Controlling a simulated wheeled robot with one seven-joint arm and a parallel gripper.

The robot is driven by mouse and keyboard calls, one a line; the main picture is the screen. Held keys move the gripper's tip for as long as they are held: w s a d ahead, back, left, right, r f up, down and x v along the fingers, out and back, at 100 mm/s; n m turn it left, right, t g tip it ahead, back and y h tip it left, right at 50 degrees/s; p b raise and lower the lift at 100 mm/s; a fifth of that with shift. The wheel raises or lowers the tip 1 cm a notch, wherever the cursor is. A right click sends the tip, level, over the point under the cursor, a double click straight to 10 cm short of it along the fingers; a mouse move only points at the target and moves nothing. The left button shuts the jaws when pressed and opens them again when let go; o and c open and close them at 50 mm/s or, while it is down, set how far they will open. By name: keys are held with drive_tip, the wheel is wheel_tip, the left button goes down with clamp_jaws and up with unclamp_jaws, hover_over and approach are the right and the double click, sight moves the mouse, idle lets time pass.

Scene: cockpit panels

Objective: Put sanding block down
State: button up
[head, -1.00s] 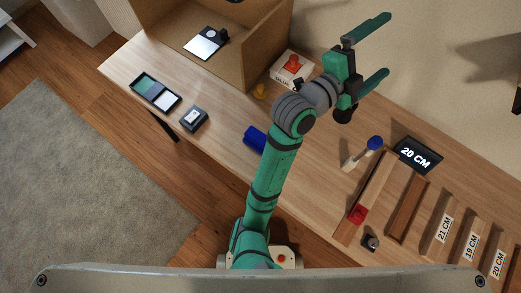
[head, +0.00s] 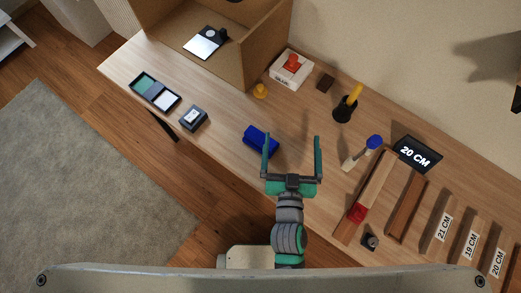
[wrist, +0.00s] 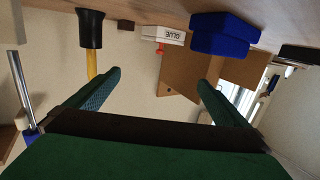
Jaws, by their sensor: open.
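A blue block (head: 259,138), which looks like the sanding block, lies on the wooden table near its front edge. It also shows in the upside-down wrist view (wrist: 222,38), beyond one fingertip. My gripper (head: 292,142) is open with its fingers spread wide and nothing between them. In the head view its left finger overlaps the block's right end, but the block is not between the fingers. In the wrist view the gripper (wrist: 153,85) is also empty. A small dark brown block (head: 325,82) lies at the back of the table.
A glue box (head: 290,70) and a black holder with a yellow handle (head: 346,106) stand at the back. A yellow knob (head: 260,91) is left of them. Wooden pieces and a 20 CM display (head: 416,154) occupy the right. The table middle is fairly clear.

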drive_tip(key=shift+n+g+y, duration=0.6)
drive_tip(key=shift+y, duration=0.1)
drive_tip(key=s+a+f, duration=0.1)
drive_tip(key=s, duration=0.2)
drive_tip(key=s+a+f, duration=0.1)
drive_tip(key=s+a, duration=0.1)
drive_tip(key=s, duration=0.1)
drive_tip(key=s+a+f, duration=0.1)
drive_tip(key=s+a, duration=0.1)
drive_tip(key=s, duration=0.1)
drive_tip(key=shift+s+f, duration=0.4)
drive_tip(key=s+a, duration=0.4)
drive_tip(key=s, duration=0.4)
drive_tip(key=shift+r, duration=0.1)
